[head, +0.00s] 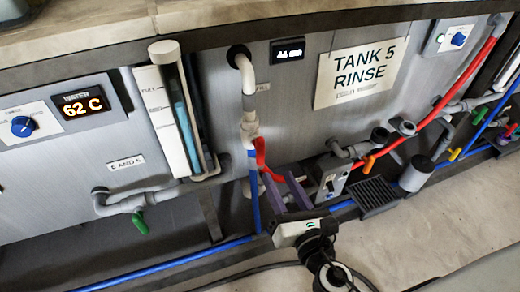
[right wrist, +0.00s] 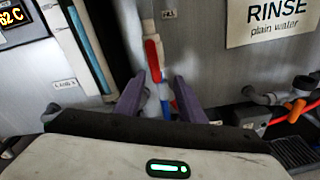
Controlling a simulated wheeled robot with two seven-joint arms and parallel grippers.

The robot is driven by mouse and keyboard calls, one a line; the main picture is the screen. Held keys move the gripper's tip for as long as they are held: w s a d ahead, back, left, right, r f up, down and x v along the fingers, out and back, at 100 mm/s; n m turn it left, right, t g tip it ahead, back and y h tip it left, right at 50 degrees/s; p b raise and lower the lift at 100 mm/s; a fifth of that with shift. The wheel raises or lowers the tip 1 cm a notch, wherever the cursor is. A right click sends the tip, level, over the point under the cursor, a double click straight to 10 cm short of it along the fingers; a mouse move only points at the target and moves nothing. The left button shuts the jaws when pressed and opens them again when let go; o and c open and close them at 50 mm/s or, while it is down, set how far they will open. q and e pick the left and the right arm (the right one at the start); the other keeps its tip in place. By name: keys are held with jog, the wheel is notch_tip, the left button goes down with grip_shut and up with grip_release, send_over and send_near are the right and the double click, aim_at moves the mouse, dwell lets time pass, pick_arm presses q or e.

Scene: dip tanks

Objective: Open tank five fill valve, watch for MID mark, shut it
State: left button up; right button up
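The tank five fill valve (head: 250,128) sits on the grey-white vertical fill pipe left of the TANK 5 RINSE sign. Its red lever (head: 261,158) hangs down, slanting to the right in the head view. It also shows in the right wrist view (right wrist: 152,60). My right gripper (head: 285,192) has purple fingers standing apart, just below the lever; whether they touch it is unclear. The sight gauge (head: 176,115) left of the pipe holds blue liquid beside a marked white strip. Its small labels, including MID, are too blurred to read surely. My left gripper is out of view.
A green-handled drain valve (head: 140,222) sits low left, an orange-handled valve (head: 368,164) low right. A black floor grate (head: 376,196) lies right of my gripper.

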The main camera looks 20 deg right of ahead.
aim_at(262, 149)
jog(key=w+n, duration=0.1)
jog(key=w, duration=0.2)
jog(key=w+a+r+n, duration=0.1)
jog(key=w, duration=0.2)
jog(key=w+r+n+t+p, duration=0.1)
jog(key=w+n, duration=0.1)
jog(key=w, duration=0.1)
jog(key=shift+w+a+r+y, duration=0.15)
jog(key=shift+w+y, duration=0.15)
jog(key=shift+w, duration=0.65)
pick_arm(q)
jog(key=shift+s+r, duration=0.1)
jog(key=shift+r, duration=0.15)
pick_arm(e)
jog(key=shift+w, duration=0.1)
grip_shut()
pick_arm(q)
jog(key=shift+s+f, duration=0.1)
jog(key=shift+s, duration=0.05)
